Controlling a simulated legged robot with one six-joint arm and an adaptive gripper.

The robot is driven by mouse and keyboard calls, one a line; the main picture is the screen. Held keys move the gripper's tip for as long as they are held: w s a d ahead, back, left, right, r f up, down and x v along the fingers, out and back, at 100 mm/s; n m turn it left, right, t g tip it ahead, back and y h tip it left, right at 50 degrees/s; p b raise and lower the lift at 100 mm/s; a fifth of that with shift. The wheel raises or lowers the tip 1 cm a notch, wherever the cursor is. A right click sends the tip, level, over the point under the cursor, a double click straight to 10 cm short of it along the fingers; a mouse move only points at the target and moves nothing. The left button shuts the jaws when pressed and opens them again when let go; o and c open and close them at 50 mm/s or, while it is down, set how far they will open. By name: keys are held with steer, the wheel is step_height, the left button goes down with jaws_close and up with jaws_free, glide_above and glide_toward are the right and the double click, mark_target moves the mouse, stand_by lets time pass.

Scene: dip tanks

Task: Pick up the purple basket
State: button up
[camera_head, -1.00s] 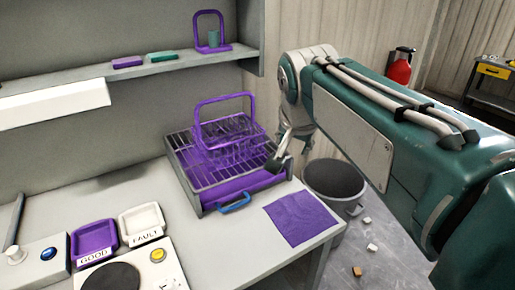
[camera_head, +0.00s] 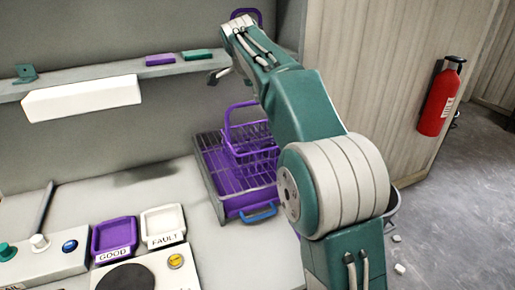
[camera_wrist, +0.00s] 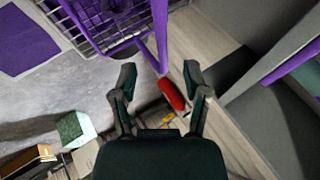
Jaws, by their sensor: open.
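The purple basket (camera_head: 228,128), a wire basket with a tall arched handle, stands upright on a slatted drain rack (camera_head: 208,178) on the bench in the head view. My arm hides part of its right side. My gripper (camera_head: 219,76) is up by the shelf edge, above and apart from the basket. In the wrist view my gripper (camera_wrist: 160,78) is open with nothing between its fingers. The basket's purple wires (camera_wrist: 92,22) and handle show at the top left there, beyond the fingertips.
A shelf (camera_head: 110,77) runs behind the bench with a purple block (camera_head: 160,60), a green block (camera_head: 198,55) and a purple frame (camera_head: 245,12) partly behind my arm. GOOD (camera_head: 115,237) and FAULT (camera_head: 163,226) trays sit at front left. A red extinguisher (camera_head: 440,98) hangs at right.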

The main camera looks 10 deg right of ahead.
steer(key=x, duration=0.7)
steer(key=shift+w+d+f, duration=0.1)
steer(key=shift+w+f, duration=0.15)
jaws_close()
steer(key=shift+r, duration=0.15)
